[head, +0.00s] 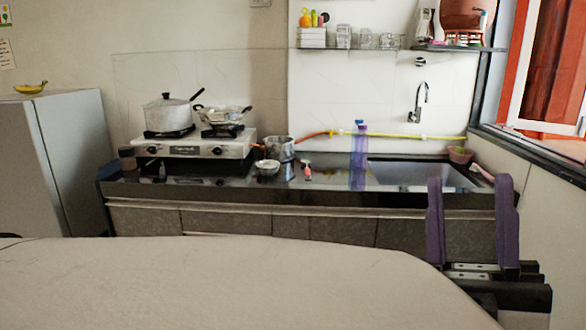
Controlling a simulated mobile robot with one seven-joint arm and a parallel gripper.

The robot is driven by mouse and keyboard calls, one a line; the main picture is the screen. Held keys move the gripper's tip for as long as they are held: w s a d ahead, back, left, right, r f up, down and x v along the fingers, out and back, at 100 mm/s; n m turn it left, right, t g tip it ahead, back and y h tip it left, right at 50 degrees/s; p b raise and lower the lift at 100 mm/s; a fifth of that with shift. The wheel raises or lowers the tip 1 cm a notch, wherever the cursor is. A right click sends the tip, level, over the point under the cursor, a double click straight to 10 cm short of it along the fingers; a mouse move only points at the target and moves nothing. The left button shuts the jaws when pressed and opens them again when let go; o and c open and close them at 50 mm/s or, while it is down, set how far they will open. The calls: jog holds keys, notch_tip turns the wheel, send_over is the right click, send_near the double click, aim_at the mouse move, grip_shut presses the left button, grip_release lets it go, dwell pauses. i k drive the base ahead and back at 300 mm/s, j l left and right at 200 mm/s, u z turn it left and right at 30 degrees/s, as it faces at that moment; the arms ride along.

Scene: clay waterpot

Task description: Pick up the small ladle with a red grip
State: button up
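A small object with a red part (308,172) stands on the dark counter, right of a white bowl. It is too small to tell whether it is the ladle with the red grip. No other ladle is clear to me. My gripper (471,182) is at the lower right, with two upright purple fingers set wide apart. It is open, with nothing visible between the fingers. In the picture it overlaps the counter's right end, well to the right of the small red object.
The counter (215,187) holds a gas stove (190,149) with pots, a metal pot (280,149), a white bowl (267,168), a purple bottle-like object (358,150) and a sink (415,176). A pale rounded surface (220,285) fills the foreground. A fridge (60,160) stands left.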

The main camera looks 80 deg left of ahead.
aim_at(305, 161)
jog(key=u, duration=2.5)
jog(key=i+j, duration=0.25)
jog(key=i, duration=0.15)
jog(key=i+j, duration=0.2)
jog(key=i, duration=0.15)
